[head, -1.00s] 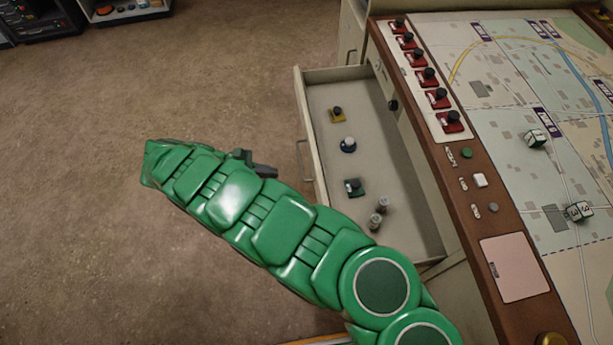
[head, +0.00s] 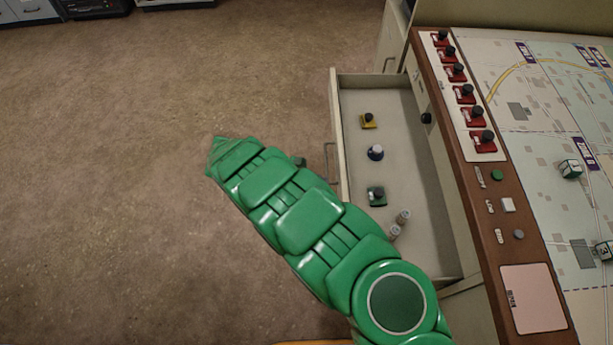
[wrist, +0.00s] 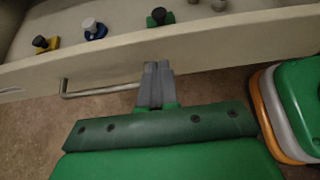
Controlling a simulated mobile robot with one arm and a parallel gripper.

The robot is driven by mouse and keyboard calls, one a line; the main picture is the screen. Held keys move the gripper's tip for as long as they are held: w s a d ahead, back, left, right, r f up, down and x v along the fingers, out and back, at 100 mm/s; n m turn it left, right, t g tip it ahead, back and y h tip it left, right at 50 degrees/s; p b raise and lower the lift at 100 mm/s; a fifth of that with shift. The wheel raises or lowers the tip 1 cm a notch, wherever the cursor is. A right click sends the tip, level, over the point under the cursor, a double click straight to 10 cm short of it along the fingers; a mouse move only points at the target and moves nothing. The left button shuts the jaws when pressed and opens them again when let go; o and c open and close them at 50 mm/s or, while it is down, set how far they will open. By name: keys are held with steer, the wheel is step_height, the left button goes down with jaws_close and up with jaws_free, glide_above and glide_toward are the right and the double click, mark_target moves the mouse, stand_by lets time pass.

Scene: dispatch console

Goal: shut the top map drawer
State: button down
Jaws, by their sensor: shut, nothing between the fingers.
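The top map drawer (head: 402,130) stands pulled out from the left side of the map console, its inside open to view. Its pale front panel (wrist: 225,42) crosses the wrist view, with a metal bar handle (wrist: 92,91) on its outer face. The handle also shows in the head view (head: 328,163). My gripper (wrist: 156,72) is shut and empty. Its fingertips point at the front panel, right of the handle in the wrist view; I cannot tell whether they touch it. In the head view my green arm hides most of the gripper.
In the drawer are a yellow-based piece (head: 367,122), a blue-and-white piece (head: 376,153), a green-based piece (head: 376,196) and small cylinders (head: 402,216). The console top (head: 480,190) carries red switches, buttons and a map. Floor left of the drawer is clear.

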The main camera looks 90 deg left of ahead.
mark_target(341, 183)
steer(key=shift+w+r, duration=0.1)
steer(key=shift+w, duration=1.6)
steer(key=shift+w, duration=0.1)
steer(key=w, duration=2.6)
steer(key=shift+w, duration=0.3)
steer(key=shift+s, duration=0.1)
